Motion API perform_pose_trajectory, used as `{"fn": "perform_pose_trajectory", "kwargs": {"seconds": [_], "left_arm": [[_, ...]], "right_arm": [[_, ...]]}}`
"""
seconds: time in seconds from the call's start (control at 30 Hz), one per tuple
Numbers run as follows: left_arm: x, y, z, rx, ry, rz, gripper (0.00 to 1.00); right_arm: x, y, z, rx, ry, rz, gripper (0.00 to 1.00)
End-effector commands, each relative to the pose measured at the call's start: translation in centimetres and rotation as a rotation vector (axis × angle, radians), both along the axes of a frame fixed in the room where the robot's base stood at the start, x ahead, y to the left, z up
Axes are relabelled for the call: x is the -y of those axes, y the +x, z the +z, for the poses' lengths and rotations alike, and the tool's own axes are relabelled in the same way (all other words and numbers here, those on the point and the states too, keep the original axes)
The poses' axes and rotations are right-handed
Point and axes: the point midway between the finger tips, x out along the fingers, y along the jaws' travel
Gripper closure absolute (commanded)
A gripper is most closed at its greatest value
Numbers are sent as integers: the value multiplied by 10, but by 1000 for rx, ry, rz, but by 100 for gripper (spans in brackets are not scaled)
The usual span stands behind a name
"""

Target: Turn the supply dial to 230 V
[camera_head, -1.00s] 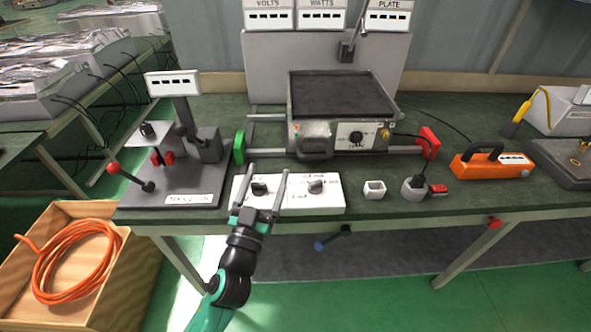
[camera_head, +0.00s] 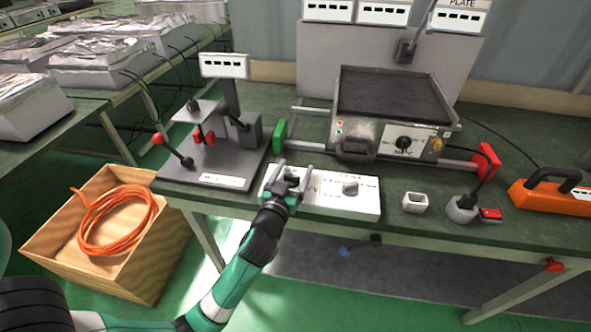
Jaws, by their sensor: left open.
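A white control box (camera_head: 365,209) with two dials lies at the front edge of the green bench. Its right dial (camera_head: 350,187) is a grey knob in clear view; the printed markings around it are too small to read. My left gripper (camera_head: 293,172) is over the left part of the box, its fingers open on either side of the left dial. That dial is mostly hidden by the gripper, and I cannot tell whether the fingers touch it. I cannot tell which dial is the supply dial. My right gripper is out of view.
A hot plate (camera_head: 390,95) stands behind the box. A stand with red-knobbed levers (camera_head: 213,165) is to the left. A small white cup (camera_head: 415,202) and a grey plug-like piece (camera_head: 462,208) are to the right. A wooden crate (camera_head: 150,265) with orange cable stands on the floor.

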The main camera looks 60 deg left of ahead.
Motion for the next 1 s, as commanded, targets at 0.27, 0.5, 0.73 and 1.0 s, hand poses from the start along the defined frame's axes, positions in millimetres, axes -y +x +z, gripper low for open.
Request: {"fn": "perform_pose_trajectory", "kwargs": {"seconds": [0.27, 0.5, 0.73, 1.0], "left_arm": [[-9, 8, 1, 1, 1, -1, 18], [-9, 8, 0, 1, 1, -1, 41], [-9, 8, 0, 0, 0, -1, 82], [-9, 8, 4, -3, -2, -27, 100]], "right_arm": [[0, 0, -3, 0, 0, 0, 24], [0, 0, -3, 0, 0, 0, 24], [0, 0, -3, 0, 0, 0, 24], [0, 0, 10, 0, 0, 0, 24]]}}
